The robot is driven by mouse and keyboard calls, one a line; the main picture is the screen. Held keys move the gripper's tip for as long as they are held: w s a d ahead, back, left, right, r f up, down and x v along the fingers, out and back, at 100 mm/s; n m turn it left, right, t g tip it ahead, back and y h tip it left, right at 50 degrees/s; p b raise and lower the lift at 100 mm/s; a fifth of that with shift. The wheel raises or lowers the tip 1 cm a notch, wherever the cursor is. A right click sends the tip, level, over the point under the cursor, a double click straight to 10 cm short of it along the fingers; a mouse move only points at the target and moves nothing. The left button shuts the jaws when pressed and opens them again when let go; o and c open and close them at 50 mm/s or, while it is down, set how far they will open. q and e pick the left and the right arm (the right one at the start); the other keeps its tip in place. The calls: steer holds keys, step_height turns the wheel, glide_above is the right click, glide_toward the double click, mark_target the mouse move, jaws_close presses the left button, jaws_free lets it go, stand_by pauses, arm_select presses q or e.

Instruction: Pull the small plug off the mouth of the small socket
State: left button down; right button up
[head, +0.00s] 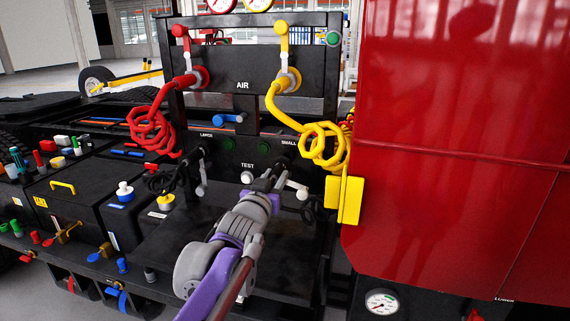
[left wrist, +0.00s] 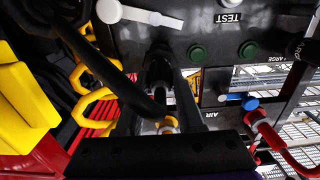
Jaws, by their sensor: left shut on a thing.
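The small socket (head: 283,160) is a black fitting on the panel under the SMALL label, largely behind my gripper in the head view. My left gripper (head: 274,180) reaches up to it from below. In the left wrist view, its fingers (left wrist: 158,100) are shut on the small plug (left wrist: 158,76), a black body with a dark cable, one finger on each side. The plug points at the socket mouth (left wrist: 158,52), with no clear gap between them. The white lever (left wrist: 140,14) is beside the socket. My right gripper is not in view.
The large socket (head: 206,150) is to the left on the same panel, with a white lever below. Red (head: 152,130) and yellow (head: 322,143) coiled hoses hang nearby. A yellow block (head: 344,199) and a red body panel (head: 460,130) stand close on the right.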

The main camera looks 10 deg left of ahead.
arm_select(q)
steer(key=shift+s, duration=1.85)
